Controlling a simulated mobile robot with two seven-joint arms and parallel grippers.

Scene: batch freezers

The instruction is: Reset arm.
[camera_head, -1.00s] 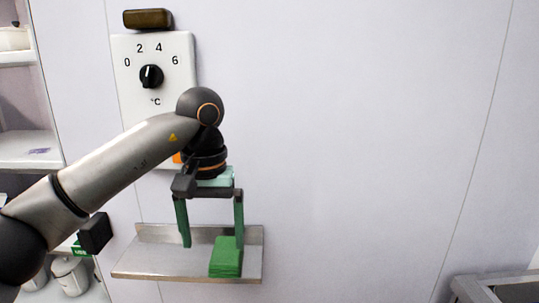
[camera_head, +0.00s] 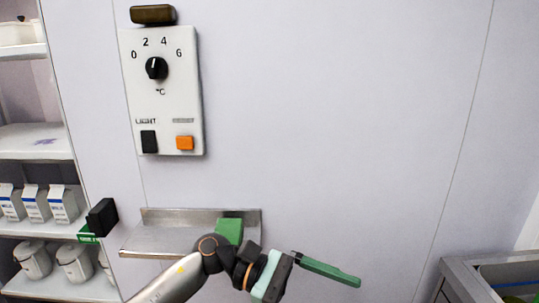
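My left arm comes in at the bottom of the head view. Its gripper (camera_head: 328,268) is turned sideways, pointing right, in front of and to the right of the small metal wall shelf (camera_head: 165,238). One green finger shows at the upper end of the palm, set wide as when open. The other finger is below the picture edge. Nothing shows in the gripper. A green block (camera_head: 229,230) is on the shelf, its lower part hidden by my arm. My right gripper is not in view.
A white control panel (camera_head: 189,95) with a black dial, a black switch and an orange button is on the wall above the shelf. Racks with cartons (camera_head: 36,203) and white pots stand at left. A metal freezer edge (camera_head: 462,283) is at lower right. The middle wall is bare.

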